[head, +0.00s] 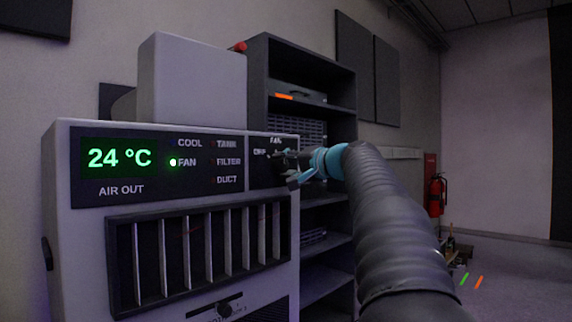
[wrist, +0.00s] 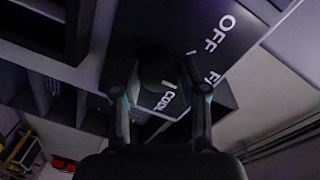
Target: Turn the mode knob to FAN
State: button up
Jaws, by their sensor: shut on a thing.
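The grey unit (head: 75,245) has a dark panel with a green "24 °C" display (head: 119,158). The light beside FAN (head: 173,162) glows; those by COOL, TANK, FILTER and DUCT look dark. The knob panel (head: 262,174) is right of the display, with a FAN label at its top. My gripper (head: 284,160) is at this panel and covers much of it. In the wrist view, my gripper (wrist: 160,88) has its fingers on both sides of the dark mode knob (wrist: 155,72), shut on it. OFF and COOL labels show around it. The knob's pointer cannot be made out.
Slatted air vents (head: 200,245) and a slider (head: 215,308) are below the panels. A grey box (head: 190,80) stands on top of the unit. A dark shelf rack (head: 300,80) stands close behind on the right. A red extinguisher (head: 435,192) hangs farther right, by open floor.

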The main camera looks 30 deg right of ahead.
jog(key=shift+r, duration=0.1)
jog(key=o, duration=1.2)
jog(key=shift+c, duration=0.2)
jog(key=v, duration=1.2)
